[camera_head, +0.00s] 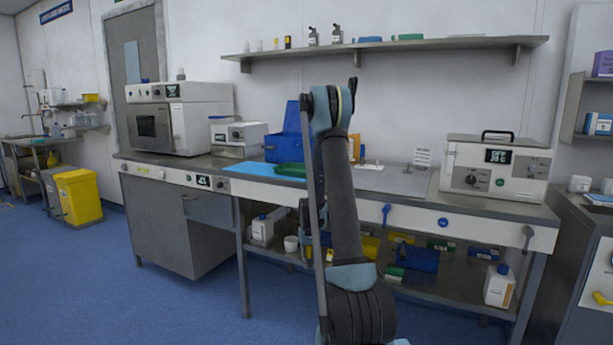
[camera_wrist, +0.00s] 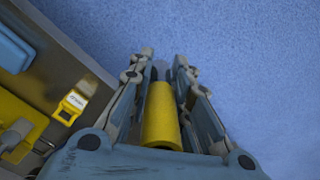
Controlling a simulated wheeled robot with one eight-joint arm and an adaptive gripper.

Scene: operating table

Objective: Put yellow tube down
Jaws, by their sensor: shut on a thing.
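In the wrist view, the yellow tube (camera_wrist: 161,118) lies lengthwise between the two fingers of my gripper (camera_wrist: 165,68). My gripper is shut on it. The tube's wide end is toward the camera and its far end is dark between the fingers. Blue floor (camera_wrist: 250,70) shows beyond and to the right of the fingers. In the head view, my arm stands in front of the bench, and I cannot make out the tube or the gripper's fingers there.
The bench (camera_head: 212,165) holds a blue box (camera_head: 284,147), a green tray (camera_head: 290,170), a light blue mat (camera_head: 250,170) and a boxed device (camera_head: 496,168) at right. Its lower shelf holds a blue bin (camera_head: 418,258). In the wrist view, a yellow-and-white item (camera_wrist: 72,104) lies left of the gripper.

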